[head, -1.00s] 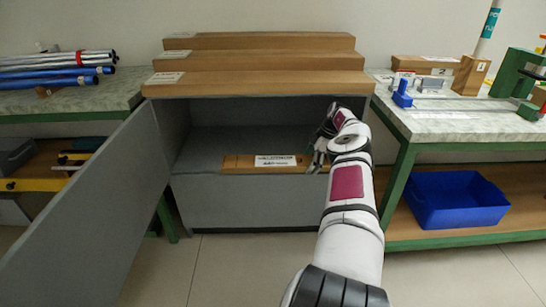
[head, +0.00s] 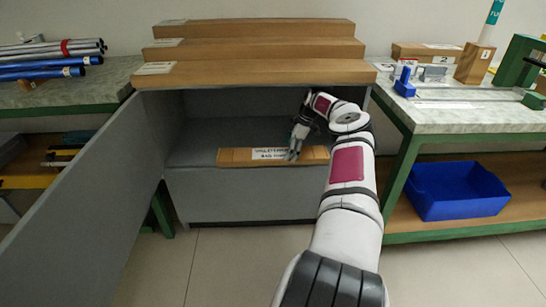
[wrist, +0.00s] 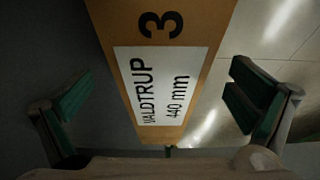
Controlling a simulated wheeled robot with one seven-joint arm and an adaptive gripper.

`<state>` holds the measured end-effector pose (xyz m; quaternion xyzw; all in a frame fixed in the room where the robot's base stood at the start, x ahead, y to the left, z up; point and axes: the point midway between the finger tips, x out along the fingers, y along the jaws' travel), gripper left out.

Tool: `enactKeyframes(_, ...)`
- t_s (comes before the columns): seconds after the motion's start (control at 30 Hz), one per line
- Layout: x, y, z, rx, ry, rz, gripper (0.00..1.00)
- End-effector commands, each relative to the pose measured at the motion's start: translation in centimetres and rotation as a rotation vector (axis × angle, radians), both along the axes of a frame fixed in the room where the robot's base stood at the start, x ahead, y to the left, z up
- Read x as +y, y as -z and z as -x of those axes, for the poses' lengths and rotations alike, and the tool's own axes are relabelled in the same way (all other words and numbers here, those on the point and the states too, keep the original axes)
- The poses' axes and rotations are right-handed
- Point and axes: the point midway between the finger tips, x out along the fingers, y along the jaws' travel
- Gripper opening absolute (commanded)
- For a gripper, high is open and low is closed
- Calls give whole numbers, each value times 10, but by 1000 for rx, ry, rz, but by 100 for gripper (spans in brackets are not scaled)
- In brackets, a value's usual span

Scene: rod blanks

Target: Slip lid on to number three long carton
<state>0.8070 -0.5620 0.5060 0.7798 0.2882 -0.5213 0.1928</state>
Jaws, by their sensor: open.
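A long brown carton (head: 230,157) with a white label lies across the front of the open grey cabinet's inner ledge. In the wrist view this carton (wrist: 200,22) shows a printed 3 and a label reading WALDTRUP 440 mm. My gripper (head: 297,145) is at the carton's right half in the head view. In the wrist view my gripper (wrist: 158,100) is open, one finger on each side of the carton with gaps showing. Whether the carton lies between the fingers or below them, I cannot tell. I cannot make out a separate lid.
The grey cabinet (head: 240,195) has its door (head: 95,205) swung open at left and stepped brown boards (head: 260,72) on top. On the right bench stand a carton marked 2 (head: 410,50) and an upright one marked 1 (head: 470,68). A blue bin (head: 455,190) sits below.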

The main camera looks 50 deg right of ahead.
Motion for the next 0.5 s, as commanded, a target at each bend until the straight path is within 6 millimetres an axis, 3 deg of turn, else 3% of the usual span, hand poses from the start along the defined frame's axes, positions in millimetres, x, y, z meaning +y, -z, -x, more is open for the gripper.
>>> enactKeyframes(0.17,9,1,-10,0,-3,0,100)
enactKeyframes(0.4,35,2,-40,0,-3,0,100)
enactKeyframes(0.5,35,10,-40,0,1,0,100)
